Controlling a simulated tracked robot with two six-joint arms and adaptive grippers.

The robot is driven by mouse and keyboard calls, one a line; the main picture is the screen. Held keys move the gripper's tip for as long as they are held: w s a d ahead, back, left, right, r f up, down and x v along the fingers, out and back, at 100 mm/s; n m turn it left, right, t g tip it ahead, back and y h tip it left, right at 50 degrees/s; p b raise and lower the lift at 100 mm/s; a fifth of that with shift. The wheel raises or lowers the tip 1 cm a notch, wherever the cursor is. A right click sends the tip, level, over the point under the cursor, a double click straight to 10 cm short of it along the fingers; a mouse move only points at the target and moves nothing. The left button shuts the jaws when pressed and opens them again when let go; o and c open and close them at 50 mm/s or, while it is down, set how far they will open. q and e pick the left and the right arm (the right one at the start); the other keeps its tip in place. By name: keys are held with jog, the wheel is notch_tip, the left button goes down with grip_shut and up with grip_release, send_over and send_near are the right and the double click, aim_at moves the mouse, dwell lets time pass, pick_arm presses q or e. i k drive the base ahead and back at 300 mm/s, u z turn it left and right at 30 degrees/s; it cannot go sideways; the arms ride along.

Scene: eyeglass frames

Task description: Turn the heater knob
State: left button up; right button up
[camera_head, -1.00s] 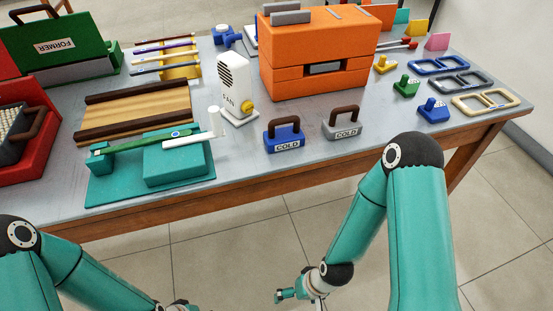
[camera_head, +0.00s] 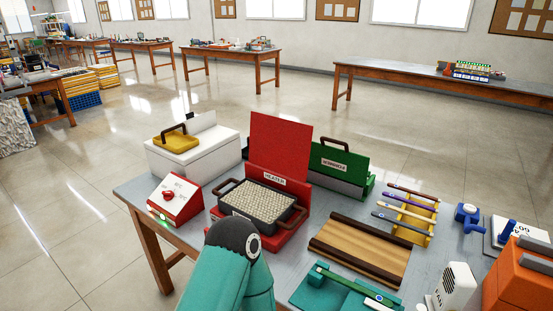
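The heater knob is a small red knob (camera_head: 169,195) on the sloped front of a red control box (camera_head: 184,208) at the table's left end. A green light shows low on the box. Right of it stands the red heater (camera_head: 281,137), marked HEATER, with a tall red back panel. A dark tray (camera_head: 262,203) of pale grains with brown handles sits on its base. My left arm rises at the bottom, in front of the heater. Its gripper is below the picture's edge. My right arm and gripper are not in view.
A white box (camera_head: 193,153) with a yellow handled block (camera_head: 175,141) stands behind the control box. A green case (camera_head: 340,168), a wooden board (camera_head: 361,248) and a teal fixture (camera_head: 335,293) lie to the right. The floor left of the table is clear.

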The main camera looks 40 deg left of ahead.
aim_at(168, 195)
jog(key=z, duration=1.05)
jog(key=i, duration=0.15)
jog(key=u, duration=2.85)
jog(key=k, duration=0.9)
jog(key=u, duration=0.2)
jog(key=i, duration=1)
jog(key=u, duration=0.05)
